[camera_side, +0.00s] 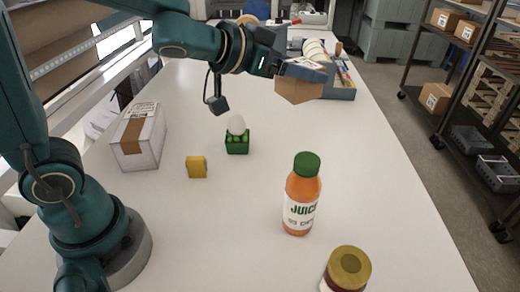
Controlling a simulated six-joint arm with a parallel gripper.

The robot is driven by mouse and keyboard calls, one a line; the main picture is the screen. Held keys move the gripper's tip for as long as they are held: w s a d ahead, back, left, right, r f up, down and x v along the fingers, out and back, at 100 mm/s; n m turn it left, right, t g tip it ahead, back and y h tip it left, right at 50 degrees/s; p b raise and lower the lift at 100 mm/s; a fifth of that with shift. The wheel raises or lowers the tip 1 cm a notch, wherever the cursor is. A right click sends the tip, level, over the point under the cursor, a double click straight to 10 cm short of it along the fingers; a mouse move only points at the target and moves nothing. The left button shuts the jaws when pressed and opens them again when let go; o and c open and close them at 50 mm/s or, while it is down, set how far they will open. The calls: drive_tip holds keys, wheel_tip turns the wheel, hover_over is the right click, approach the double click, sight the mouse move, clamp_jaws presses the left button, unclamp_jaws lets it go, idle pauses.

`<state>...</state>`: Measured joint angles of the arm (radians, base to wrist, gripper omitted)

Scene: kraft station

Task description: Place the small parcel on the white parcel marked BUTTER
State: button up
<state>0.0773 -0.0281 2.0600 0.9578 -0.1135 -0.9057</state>
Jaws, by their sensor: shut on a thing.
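The small brown cardboard parcel (298,91) hangs in the air under my gripper (303,72), at the upper middle of the side view. My gripper is shut on it; the fingers cover its top. A white parcel (152,146) with a brown tape strip sits on the table at the left, near my arm's base. It has small dark print on its top, too small to read here. The held parcel is far to the right of the white parcel and apart from it.
A green carton (237,146) with an egg (237,125) on top and a yellow block (197,167) stand mid-table. A juice bottle (302,198) and a jar (346,269) stand nearer the front. A grey tray (343,94) lies behind the held parcel.

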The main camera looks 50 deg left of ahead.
drive_tip(key=s+r+n+y, duration=0.2)
drive_tip(key=s+r, duration=0.2)
drive_tip(key=r, duration=0.1)
drive_tip(key=s+a+f+n+g+y, duration=0.2)
drive_tip(key=s+a+n+y, duration=0.15)
drive_tip(key=a, duration=0.35)
drive_tip(key=s+a+f+n+g+y, duration=0.2)
drive_tip(key=a+n+y, duration=0.3)
drive_tip(key=a, duration=0.2)
drive_tip(key=s+a+f+n+g+y, duration=0.2)
drive_tip(key=s+a+n+y, duration=0.15)
drive_tip(key=a, duration=0.35)
drive_tip(key=s+a+n+g+y, duration=0.1)
drive_tip(key=s+a+n+g, duration=0.45)
drive_tip(key=s, duration=0.45)
drive_tip(key=s+a+n+g, duration=0.5)
drive_tip(key=s+a+g, duration=0.15)
drive_tip(key=s, duration=0.25)
hover_over(137, 121)
drive_tip(key=shift+g, duration=0.3)
wheel_tip(137, 121, down, 7)
drive_tip(key=shift+a+r, duration=0.1)
drive_tip(key=shift+r, duration=0.1)
drive_tip(key=shift+f, duration=1.9)
